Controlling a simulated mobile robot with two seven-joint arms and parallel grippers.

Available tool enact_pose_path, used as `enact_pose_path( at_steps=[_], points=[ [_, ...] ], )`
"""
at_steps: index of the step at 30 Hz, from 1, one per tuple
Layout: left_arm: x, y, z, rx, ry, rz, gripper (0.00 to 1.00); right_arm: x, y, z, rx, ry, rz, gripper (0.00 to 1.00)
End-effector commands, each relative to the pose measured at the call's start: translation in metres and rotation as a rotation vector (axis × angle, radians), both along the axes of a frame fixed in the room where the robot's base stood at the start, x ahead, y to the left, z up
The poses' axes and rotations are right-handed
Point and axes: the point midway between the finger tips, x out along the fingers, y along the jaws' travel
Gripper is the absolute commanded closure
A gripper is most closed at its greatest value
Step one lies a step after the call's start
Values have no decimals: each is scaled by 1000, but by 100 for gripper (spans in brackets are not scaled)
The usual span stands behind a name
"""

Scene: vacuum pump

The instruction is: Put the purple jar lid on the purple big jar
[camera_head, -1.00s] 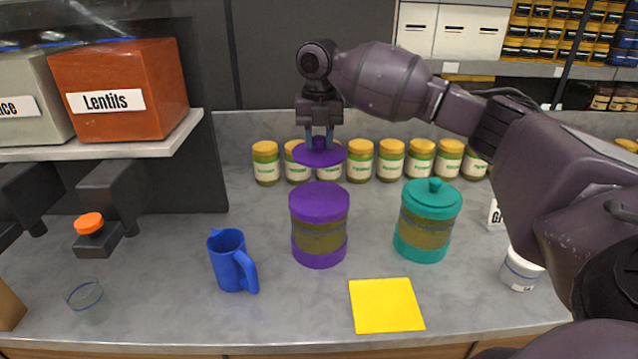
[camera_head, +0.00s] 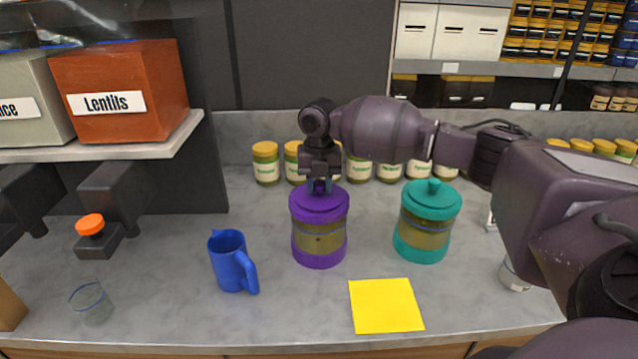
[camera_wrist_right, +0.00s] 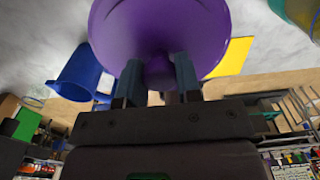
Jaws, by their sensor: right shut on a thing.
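The purple big jar (camera_head: 319,246) stands upright on the grey counter, with a purple band at its top and bottom. The purple jar lid (camera_head: 319,203) is at the jar's mouth and looks level; whether it is fully seated I cannot tell. My right gripper (camera_head: 320,186) points down over the jar and is shut on the lid's knob. In the right wrist view the lid (camera_wrist_right: 160,30) fills the top centre, with its knob between the two fingers (camera_wrist_right: 158,75). The lid hides the jar there. My left gripper is not in view.
A teal lidded jar (camera_head: 428,222) stands to the right and a blue mug (camera_head: 231,262) to the left. A yellow sheet (camera_head: 386,305) lies in front. A glass (camera_head: 91,302) is at front left. Several yellow-capped jars (camera_head: 265,163) line the back.

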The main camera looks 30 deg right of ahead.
Motion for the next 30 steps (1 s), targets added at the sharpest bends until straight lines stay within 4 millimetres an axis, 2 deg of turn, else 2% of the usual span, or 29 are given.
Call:
enact_pose_path(
  at_steps=[8,9,14,24,30],
  points=[
    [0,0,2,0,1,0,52,0,0,-2,1,1,0,96],
    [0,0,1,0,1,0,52,0,0,-2,1,-1,0,65],
    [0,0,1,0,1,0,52,0,0,-2,0,0,0,43],
    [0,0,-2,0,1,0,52,0,0,1,0,-2,0,43],
    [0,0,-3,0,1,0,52,1,0,27,1,-4,0,43]
  ],
)
